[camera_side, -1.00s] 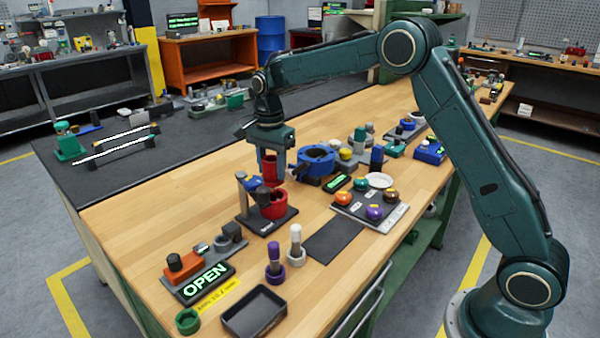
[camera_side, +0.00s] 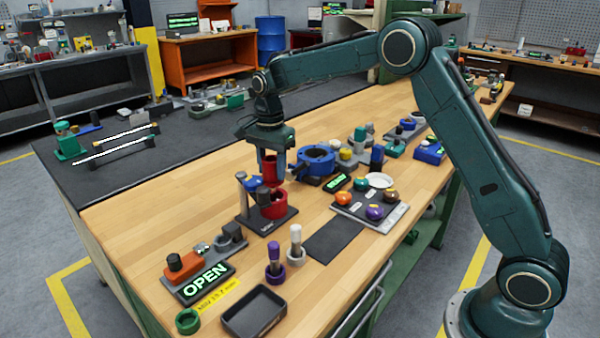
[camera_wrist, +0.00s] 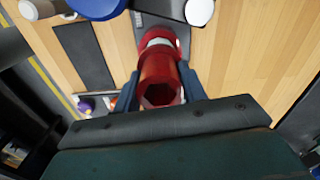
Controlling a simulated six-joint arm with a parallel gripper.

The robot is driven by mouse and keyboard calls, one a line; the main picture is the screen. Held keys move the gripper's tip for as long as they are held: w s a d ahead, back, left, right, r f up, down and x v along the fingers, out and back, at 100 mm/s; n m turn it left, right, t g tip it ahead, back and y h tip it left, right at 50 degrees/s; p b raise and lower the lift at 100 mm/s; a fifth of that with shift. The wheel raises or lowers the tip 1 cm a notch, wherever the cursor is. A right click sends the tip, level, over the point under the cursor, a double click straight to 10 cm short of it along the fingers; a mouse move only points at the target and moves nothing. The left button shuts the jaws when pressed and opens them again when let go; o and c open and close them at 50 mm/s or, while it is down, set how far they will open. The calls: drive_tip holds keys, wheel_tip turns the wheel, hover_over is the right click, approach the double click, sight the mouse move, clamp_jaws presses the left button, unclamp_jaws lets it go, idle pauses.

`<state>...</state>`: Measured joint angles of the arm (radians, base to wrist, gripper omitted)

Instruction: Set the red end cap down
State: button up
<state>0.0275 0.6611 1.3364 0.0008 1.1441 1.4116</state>
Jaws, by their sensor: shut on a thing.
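My gripper (camera_side: 271,176) points down over the workbench in the side view. Its blue fingers are shut on the red end cap (camera_side: 270,168), a short red cylinder. In the wrist view the end cap (camera_wrist: 159,82) sits between the fingertips (camera_wrist: 160,90), with a dark hexagonal opening facing the camera. Below it in the side view stands a red valve body (camera_side: 273,206) on a dark base plate (camera_side: 281,221). The end cap is just above or beside the valve body; whether they touch, I cannot tell.
A grey post (camera_side: 242,192) and a blue part (camera_side: 253,184) stand close left of the valve body. A blue ring-shaped part (camera_side: 316,159) is to the right. A dark mat (camera_side: 335,238) and an empty black tray (camera_side: 254,312) lie nearer the front. Bare wood is left of the fixture.

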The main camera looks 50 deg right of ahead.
sight(272, 179)
drive_tip(key=shift+f, duration=2)
idle(0.8)
drive_tip(key=o, duration=1.3)
drive_tip(key=shift+f, duration=0.1)
drive_tip(key=shift+c, duration=0.2)
wheel_tip(272, 179, up, 14)
